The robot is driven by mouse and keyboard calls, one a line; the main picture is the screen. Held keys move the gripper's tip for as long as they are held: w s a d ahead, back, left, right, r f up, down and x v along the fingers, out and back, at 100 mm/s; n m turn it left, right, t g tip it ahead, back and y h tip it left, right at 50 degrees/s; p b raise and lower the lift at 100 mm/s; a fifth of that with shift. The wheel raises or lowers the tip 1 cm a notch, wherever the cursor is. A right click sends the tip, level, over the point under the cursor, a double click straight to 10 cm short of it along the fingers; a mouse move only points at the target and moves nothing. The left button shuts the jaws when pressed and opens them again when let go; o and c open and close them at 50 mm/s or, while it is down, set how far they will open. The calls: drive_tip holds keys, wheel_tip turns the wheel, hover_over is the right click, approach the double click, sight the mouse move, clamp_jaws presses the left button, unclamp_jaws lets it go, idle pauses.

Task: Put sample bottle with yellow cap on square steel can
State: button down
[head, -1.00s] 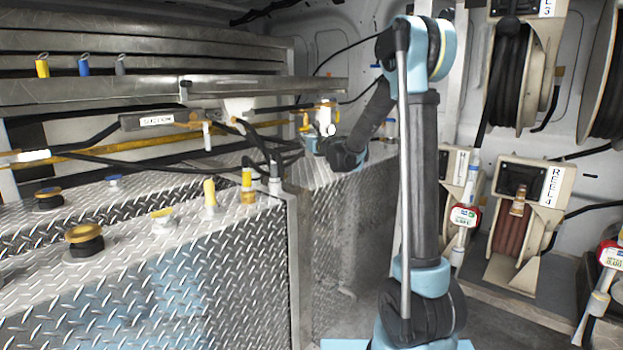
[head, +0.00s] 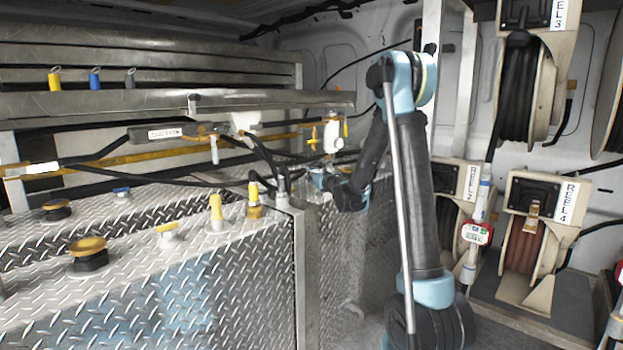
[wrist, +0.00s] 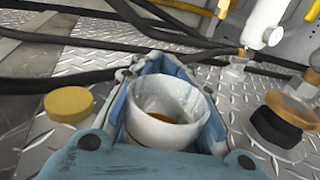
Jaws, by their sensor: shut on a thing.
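My gripper (wrist: 165,108) is shut on a white, round, open-topped container (wrist: 148,132) with amber at its bottom. The blue fingers stand on either side of it. In the head view my gripper (head: 322,180) is small, above the far tread-plate top, and what it holds is not clear. A flat round yellow cap (wrist: 68,104) lies or stands left of my gripper in the wrist view, apart from it. Whether a bottle is under that cap is hidden. I cannot pick out a square steel can for certain in either view.
Black hoses (wrist: 60,82) cross the tread plate close by. A black fitting with an amber top (wrist: 280,120) stands right of my gripper, and a white valve (wrist: 264,22) behind. Yellow-capped fittings (head: 216,210) stand on the near tank (head: 150,290). Reels (head: 535,230) line the right wall.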

drive_tip(key=shift+f, duration=0.25)
drive_tip(key=c, duration=1.3)
unclamp_jaws()
drive_tip(key=shift+f, duration=0.1)
